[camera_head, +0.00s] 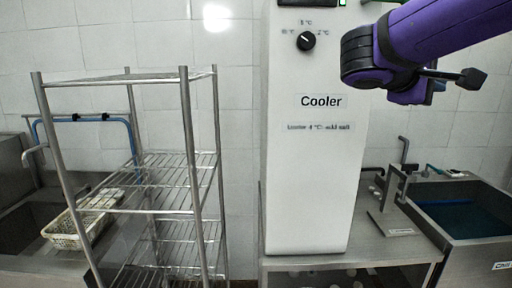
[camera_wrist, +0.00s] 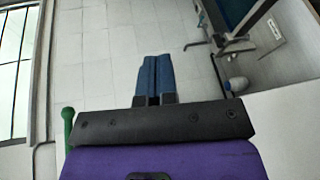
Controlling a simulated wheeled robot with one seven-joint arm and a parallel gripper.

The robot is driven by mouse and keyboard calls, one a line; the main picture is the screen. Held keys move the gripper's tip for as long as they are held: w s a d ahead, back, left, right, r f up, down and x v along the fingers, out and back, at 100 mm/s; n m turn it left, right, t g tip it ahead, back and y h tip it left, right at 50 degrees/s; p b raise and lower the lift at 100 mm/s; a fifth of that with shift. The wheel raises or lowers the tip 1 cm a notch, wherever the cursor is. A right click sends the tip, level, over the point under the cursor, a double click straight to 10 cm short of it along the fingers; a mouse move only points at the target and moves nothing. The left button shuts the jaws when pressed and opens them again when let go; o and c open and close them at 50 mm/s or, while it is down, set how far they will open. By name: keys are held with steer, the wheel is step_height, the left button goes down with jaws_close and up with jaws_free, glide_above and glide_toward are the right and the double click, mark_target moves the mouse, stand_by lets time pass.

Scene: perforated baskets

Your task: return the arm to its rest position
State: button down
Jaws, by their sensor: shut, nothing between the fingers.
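My purple arm reaches in from the upper right in the head view, in front of the right part of the white cooler (camera_head: 315,170). In the wrist view my gripper (camera_wrist: 155,62) has its two blue fingers side by side, touching, with nothing between them. Beyond the fingertips there is only pale tiled floor, some way off. In the head view the fingers cannot be made out clearly.
A wire shelf rack (camera_head: 175,165) stands left of the cooler. A perforated basket (camera_head: 68,240) sits by the left sink. A steel counter (camera_head: 400,248) and a basin (camera_head: 470,215) are at the right. The wrist view shows a window (camera_wrist: 14,75) at left.

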steer(key=s+a+f+m+y, duration=0.2)
steer(key=s+f+m+y, duration=0.4)
steer(key=s+f+y, duration=0.8)
steer(key=s+f, duration=0.1)
steer(key=s, duration=0.2)
steer(key=shift+s+a+y, duration=0.15)
steer(key=shift+a+y, duration=0.15)
steer(key=shift+a, duration=0.05)
